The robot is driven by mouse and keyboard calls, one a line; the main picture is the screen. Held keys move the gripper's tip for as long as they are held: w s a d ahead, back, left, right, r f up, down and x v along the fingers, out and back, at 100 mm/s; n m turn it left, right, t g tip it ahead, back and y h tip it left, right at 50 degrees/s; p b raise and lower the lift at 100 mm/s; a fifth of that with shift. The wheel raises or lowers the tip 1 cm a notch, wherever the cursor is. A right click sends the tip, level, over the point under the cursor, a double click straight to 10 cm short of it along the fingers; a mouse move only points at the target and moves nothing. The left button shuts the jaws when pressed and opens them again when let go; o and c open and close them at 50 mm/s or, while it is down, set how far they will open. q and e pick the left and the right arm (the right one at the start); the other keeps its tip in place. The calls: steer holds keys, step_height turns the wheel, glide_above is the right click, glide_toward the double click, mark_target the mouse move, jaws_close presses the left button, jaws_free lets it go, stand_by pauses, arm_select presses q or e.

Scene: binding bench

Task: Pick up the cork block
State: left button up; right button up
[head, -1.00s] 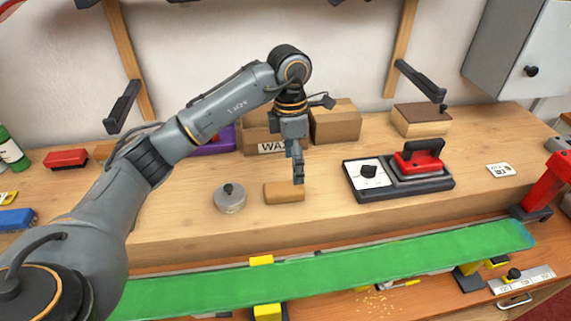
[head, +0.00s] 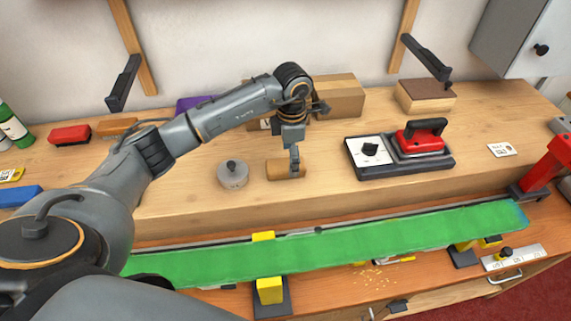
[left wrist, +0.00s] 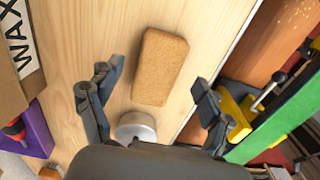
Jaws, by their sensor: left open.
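The cork block (head: 276,171), a tan rounded bar, lies on the wooden bench shelf. My left gripper (head: 295,169) is over its right part in the head view, pointing down, with a finger hiding some of it. In the left wrist view the cork block (left wrist: 160,66) lies between the lines of the two spread fingers of my left gripper (left wrist: 157,88), with clear gaps on both sides. The gripper is open and empty. I cannot tell whether the fingertips have come down beside the block. My right gripper is not in view.
A round metal weight (head: 232,175) stands close left of the block. Cardboard boxes (head: 340,97) stand behind. A long green strip (head: 330,249) runs along the lower front. Bare shelf lies right of the block.

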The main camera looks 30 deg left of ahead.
arm_select(q)
step_height(320, 180, down, 2)
steer(key=shift+f+p, duration=0.2)
steer(key=shift+p, duration=0.15)
steer(key=shift+w+f, duration=0.1)
steer(key=shift+f, duration=0.35)
steer(key=c, duration=1.2)
steer(key=shift+c, duration=0.2)
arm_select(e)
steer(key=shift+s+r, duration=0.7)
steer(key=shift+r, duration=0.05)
